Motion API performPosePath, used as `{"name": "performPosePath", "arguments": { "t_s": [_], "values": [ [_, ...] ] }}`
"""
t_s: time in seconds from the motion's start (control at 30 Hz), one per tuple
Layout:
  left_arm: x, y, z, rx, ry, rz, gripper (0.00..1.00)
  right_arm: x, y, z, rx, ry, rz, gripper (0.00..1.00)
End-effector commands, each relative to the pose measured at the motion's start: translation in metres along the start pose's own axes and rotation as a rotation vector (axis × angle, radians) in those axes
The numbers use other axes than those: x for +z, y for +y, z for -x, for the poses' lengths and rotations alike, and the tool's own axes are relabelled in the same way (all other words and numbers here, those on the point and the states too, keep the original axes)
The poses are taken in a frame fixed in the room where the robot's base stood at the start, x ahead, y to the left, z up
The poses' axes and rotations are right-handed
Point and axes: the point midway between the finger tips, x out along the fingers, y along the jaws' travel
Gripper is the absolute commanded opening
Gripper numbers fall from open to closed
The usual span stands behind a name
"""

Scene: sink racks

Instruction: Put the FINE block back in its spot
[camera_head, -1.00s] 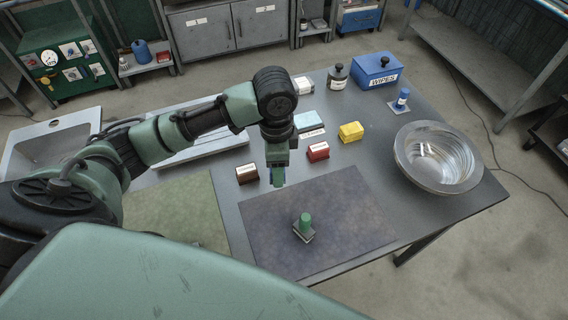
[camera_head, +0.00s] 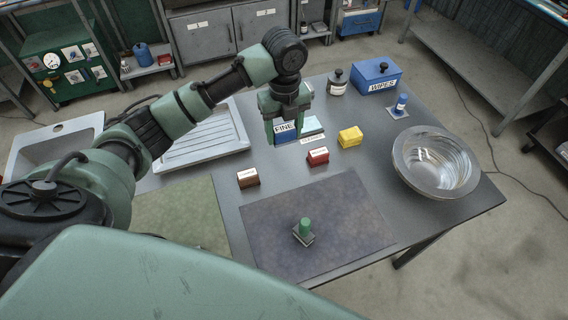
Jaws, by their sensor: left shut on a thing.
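The blue FINE block (camera_head: 285,132) is in the jaws of my left gripper (camera_head: 287,116), with its white label facing the camera. It appears to be above the grey table, but its exact height is hard to tell. A brown block (camera_head: 248,178), a red block (camera_head: 317,156) and a yellow block (camera_head: 350,137) stand on the table in a slanted row in front and to the right of the gripper. A wide bare gap lies between the brown and red blocks. My right gripper is out of view.
A dark mat (camera_head: 350,220) carries a green-handled block (camera_head: 304,230). A metal bowl (camera_head: 436,163) stands at right. A blue WIPES box (camera_head: 376,77), dark bottle (camera_head: 337,82) and blue-topped stamp (camera_head: 401,104) stand at the back. A white drainer (camera_head: 205,140) lies left, beside the sink.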

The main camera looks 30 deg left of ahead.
Motion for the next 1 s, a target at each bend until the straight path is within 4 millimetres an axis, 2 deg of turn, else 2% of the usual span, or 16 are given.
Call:
{"name": "performPosePath", "arguments": {
  "t_s": [0.2, 0.33, 0.57, 0.8, 1.0],
  "values": [
    [-0.001, 0.001, -0.058, 0.003, 0.003, 0.002, 0.18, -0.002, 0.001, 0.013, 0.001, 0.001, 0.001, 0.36],
    [-0.001, 0.0, -0.085, 0.002, 0.002, 0.001, 0.18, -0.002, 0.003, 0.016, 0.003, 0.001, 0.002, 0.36],
    [0.0, 0.0, -0.107, 0.0, 0.0, 0.002, 0.18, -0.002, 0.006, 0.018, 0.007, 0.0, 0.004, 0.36],
    [0.0, 0.0, -0.141, 0.0, 0.0, 0.002, 0.18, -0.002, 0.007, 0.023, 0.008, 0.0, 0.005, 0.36],
    [0.0, -0.001, -0.145, -0.002, -0.002, 0.0, 0.18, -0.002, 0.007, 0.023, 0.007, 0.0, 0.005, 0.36]
  ]
}}
